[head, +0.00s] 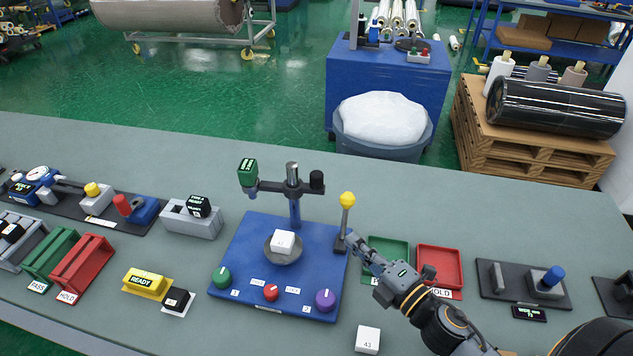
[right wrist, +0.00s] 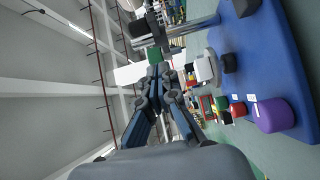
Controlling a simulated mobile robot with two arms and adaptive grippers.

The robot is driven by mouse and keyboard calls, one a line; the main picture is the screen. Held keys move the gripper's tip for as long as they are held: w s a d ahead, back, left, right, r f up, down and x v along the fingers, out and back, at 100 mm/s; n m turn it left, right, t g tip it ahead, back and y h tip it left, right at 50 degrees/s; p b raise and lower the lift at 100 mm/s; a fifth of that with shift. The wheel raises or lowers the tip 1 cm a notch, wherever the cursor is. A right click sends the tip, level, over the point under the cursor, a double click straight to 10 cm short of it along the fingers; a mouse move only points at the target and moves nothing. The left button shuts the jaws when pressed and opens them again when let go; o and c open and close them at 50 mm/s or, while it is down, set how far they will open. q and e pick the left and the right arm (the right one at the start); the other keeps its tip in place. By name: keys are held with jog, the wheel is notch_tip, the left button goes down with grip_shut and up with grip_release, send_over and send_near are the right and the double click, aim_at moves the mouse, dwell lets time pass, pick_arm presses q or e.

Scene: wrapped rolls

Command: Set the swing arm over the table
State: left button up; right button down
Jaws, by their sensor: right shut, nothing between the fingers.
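The swing arm (head: 275,187) is a dark bar on an upright post at the back of a blue base (head: 240,262). A green display head (head: 248,172) hangs at its left end, and a black knob is at its right end. The head is left of and behind the round grey table (head: 283,258), not above it. A white block (head: 283,241) sits on that table. My right gripper (head: 352,240) is shut and empty, close to the foot of a yellow-knobbed lever (head: 347,200); I cannot tell if they touch. The right wrist view shows its closed fingers (right wrist: 158,72). My left gripper is out of view.
Green (head: 223,277), red (head: 271,292) and purple (head: 325,300) knobs line the base's front. A white cube (head: 368,340) lies in front. Green (head: 388,256) and red (head: 440,265) trays are at the right. A grey block holder (head: 192,220) stands left of the base.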

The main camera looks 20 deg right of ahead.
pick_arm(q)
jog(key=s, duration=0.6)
pick_arm(e)
jog(key=s, duration=0.1)
jog(key=p, duration=0.2)
send_near(317, 193)
jog(key=s+a, duration=0.2)
jog(key=s, duration=0.1)
jog(key=w+p, duration=0.3)
jog(key=w, duration=0.5)
jog(key=shift+r, duration=0.2)
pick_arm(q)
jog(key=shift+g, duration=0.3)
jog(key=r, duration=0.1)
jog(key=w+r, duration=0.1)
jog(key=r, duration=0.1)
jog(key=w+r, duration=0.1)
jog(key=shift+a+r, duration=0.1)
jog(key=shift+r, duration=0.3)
pick_arm(e)
jog(key=shift+w+d+f, duration=0.1)
jog(key=shift+w+d, duration=0.15)
jog(key=shift+w, duration=0.05)
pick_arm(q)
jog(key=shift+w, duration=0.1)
